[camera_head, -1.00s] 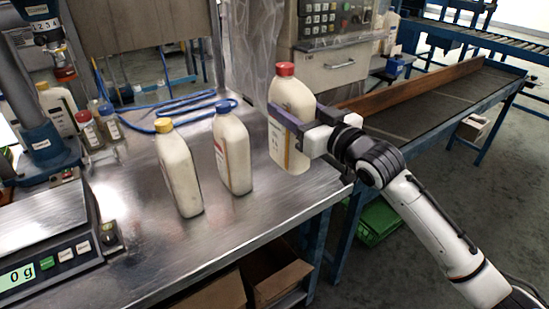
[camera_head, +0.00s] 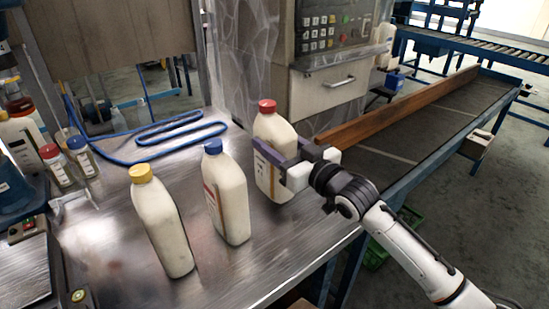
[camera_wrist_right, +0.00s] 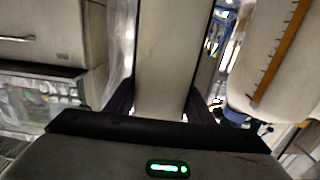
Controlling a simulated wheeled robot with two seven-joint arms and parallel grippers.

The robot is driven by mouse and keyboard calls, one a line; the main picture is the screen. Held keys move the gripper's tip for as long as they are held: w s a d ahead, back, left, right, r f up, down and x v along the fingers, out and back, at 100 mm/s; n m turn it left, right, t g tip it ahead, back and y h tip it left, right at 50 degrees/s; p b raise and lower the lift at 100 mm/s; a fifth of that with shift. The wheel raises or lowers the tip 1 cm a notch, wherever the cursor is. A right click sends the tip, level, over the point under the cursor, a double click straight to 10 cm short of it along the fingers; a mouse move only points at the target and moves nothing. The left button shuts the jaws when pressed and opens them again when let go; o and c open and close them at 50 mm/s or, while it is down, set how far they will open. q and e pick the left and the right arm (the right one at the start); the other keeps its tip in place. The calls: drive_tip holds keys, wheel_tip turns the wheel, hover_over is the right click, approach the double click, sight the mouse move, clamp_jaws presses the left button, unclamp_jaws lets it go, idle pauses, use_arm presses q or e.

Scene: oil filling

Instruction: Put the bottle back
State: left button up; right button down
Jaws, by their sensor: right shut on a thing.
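A white bottle with a red cap (camera_head: 271,128) is at the right end of a row of bottles on the steel table. My right gripper (camera_head: 279,160) is shut around its body from the right. The bottle is upright; its base is at or very near the table top, and I cannot tell if it touches. In the right wrist view the held bottle (camera_wrist_right: 172,60) fills the space between the fingers. A blue-capped bottle (camera_head: 227,200) and a yellow-capped bottle (camera_head: 162,225) stand to its left. My left gripper is not in view.
The steel table (camera_head: 110,250) has a blue hose (camera_head: 170,133) lying at the back. Small bottles (camera_head: 80,155) and a scale (camera_head: 25,265) are at the left. A metal cabinet (camera_head: 325,90) stands behind. A conveyor (camera_head: 420,130) runs to the right.

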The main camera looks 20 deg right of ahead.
wheel_tip(320, 180, down, 4)
drive_tip(key=shift+r, duration=0.2)
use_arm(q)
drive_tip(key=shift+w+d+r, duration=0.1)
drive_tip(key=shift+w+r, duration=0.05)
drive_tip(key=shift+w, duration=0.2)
use_arm(e)
drive_tip(key=c, duration=0.8)
unclamp_jaws()
drive_tip(key=shift+f, duration=0.25)
drive_tip(key=shift+c, duration=0.2)
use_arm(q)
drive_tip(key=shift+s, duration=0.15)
use_arm(e)
drive_tip(key=v, duration=1.2)
drive_tip(key=shift+r, duration=0.25)
